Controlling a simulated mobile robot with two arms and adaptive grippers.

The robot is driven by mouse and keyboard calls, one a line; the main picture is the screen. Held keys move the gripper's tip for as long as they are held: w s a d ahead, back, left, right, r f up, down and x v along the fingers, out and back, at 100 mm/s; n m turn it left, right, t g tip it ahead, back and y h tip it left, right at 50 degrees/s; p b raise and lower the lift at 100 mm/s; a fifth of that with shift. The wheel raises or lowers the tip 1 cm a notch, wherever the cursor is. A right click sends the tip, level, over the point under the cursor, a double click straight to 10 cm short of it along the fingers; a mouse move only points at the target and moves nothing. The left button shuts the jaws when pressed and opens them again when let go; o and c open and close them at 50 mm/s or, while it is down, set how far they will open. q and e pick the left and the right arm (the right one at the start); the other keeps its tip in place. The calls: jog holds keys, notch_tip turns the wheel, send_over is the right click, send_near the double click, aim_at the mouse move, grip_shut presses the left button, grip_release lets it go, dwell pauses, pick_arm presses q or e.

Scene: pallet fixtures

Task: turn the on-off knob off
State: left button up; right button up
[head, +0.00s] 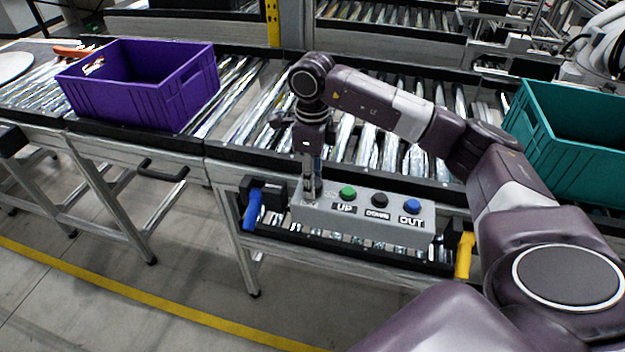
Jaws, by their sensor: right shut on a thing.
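The grey control box (361,222) is mounted at the front edge of the roller conveyor. It carries a green button (347,193) over UP, a black button (379,200) over DOWN and a blue button (412,207) over OUT. My right gripper (311,192) points down at the left end of the box and is shut on the on-off knob there. The knob is hidden by the fingers, so its turned position cannot be told. My left gripper is not in view.
A blue lever (252,208) is left of the box and a yellow lever (465,255) is right of it. A purple crate (125,103) and a teal crate (560,160) stand on the conveyor. The floor in front is clear.

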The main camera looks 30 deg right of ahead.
jog(key=shift+r, duration=0.1)
dwell(0.4)
jog(key=o, duration=1.2)
jog(key=shift+c, duration=0.2)
notch_tip(320, 180, up, 12)
